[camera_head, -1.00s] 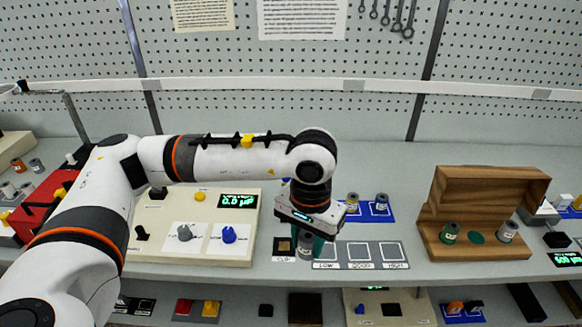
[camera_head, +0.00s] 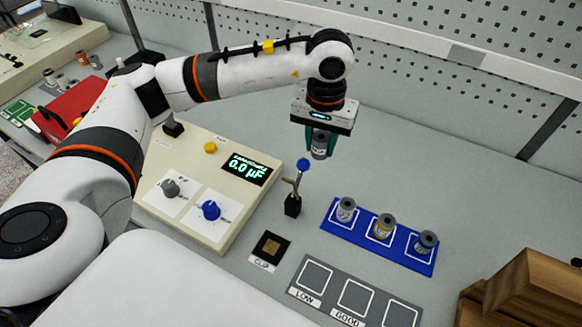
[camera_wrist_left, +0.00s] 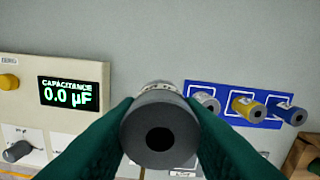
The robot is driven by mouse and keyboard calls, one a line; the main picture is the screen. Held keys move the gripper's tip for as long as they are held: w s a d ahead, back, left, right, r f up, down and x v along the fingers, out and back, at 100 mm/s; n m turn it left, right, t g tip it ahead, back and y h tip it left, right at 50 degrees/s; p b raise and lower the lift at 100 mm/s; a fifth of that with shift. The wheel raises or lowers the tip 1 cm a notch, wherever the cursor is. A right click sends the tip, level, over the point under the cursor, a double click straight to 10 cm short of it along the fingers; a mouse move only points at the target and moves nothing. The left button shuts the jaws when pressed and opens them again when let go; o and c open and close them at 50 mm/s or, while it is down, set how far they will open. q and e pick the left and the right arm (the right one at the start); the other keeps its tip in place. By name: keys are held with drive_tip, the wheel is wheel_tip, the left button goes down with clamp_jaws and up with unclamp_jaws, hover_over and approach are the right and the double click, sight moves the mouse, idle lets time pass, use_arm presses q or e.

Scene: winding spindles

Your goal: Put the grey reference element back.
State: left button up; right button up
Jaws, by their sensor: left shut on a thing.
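My left gripper (camera_head: 320,145), with green fingers, is shut on a grey element (camera_head: 320,152), a cylinder with a pale label. It holds the element in the air above the bench, behind a small black stand with a blue ball on top. In the left wrist view the dark grey end of the element (camera_wrist_left: 160,138), with a black hole, sits between the fingers (camera_wrist_left: 160,130). At the lower right of the head view only part of the wooden box (camera_head: 530,290) shows; its inside is hidden. My right gripper is not in view.
A blue mat (camera_head: 337,238) bears a grey, a yellow and a blue element. The meter (camera_head: 190,185) reads 0.0 µF. A black stand (camera_head: 293,206), a CLIP pad (camera_head: 270,248) and a grey LOW/GOOD mat (camera_head: 334,298) lie in front. The bench behind the blue mat is clear.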

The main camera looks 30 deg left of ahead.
use_arm(q)
hover_over(318, 186)
drive_tip(key=shift+n, duration=0.4)
wheel_tip(318, 186, down, 5)
drive_tip(key=shift+r, duration=0.2)
wheel_tip(318, 186, down, 5)
drive_tip(key=shift+s+p, duration=0.15)
drive_tip(key=shift+p, duration=0.45)
drive_tip(key=shift+f, duration=0.7)
wheel_tip(318, 186, down, 2)
drive_tip(key=shift+f+p, duration=0.15)
drive_tip(key=shift+p, duration=0.4)
drive_tip(key=shift+f, duration=0.2)
drive_tip(key=shift+f+b, duration=0.25)
drive_tip(key=shift+b, duration=0.1)
drive_tip(key=o, duration=1)
drive_tip(key=shift+r, duration=0.1)
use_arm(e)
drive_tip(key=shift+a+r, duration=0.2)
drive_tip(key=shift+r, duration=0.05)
use_arm(q)
drive_tip(key=shift+o, duration=0.2)
